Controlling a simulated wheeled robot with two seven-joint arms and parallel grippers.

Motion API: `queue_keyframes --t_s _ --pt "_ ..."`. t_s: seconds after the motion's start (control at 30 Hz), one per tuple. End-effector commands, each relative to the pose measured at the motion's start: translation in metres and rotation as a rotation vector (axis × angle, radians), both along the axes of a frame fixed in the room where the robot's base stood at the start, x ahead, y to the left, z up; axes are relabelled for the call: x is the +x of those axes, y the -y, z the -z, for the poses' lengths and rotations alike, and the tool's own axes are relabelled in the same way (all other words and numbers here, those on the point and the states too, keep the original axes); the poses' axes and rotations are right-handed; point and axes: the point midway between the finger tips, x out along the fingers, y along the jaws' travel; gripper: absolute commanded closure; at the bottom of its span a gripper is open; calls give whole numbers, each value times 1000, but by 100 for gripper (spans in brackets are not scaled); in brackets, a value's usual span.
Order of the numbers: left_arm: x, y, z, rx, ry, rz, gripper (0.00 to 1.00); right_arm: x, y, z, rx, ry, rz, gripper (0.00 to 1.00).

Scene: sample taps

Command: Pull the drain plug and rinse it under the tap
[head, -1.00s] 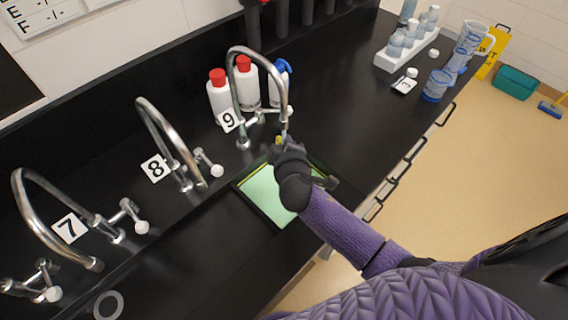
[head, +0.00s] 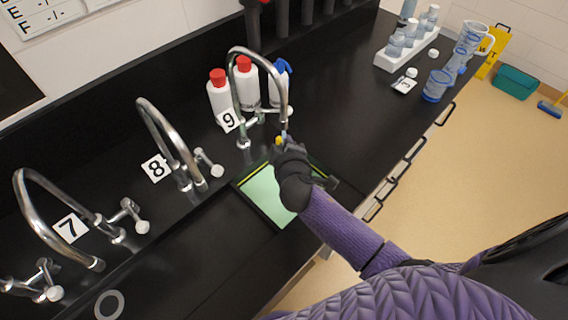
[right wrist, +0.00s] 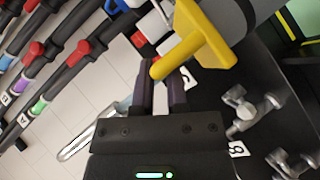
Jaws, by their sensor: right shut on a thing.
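My right gripper (head: 281,146) is just below the spout end of the tap marked 9 (head: 238,80), over the sink. It is shut on the yellow handle of the drain plug (head: 278,140). In the right wrist view the fingers (right wrist: 160,92) close on the end of the yellow handle (right wrist: 200,45), and a grey rounded body joins it at the upper right. The sink (head: 242,189) below has a pale green inside and a dark rim; my forearm hides part of it. I cannot tell whether water is running. My left gripper is not in view.
Taps marked 8 (head: 168,135) and 7 (head: 50,220) stand to the left. White bottles with red caps (head: 220,98) and a blue-topped bottle (head: 280,85) stand behind tap 9. A white bottle rack (head: 408,58) and beakers (head: 437,84) are at the right. The black counter between is clear.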

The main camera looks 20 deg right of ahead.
Motion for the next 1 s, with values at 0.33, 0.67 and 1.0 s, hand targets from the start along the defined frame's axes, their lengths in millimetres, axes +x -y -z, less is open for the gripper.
queue_keyframes --t_s 0.33,0.67,1.0 --pt "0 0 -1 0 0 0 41 -1 -6 -1 -1 0 -1 100" --pt "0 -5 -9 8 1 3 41 -36 -20 -1 1 0 -1 100" --pt "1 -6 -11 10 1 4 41 -69 -33 0 0 1 -1 100"
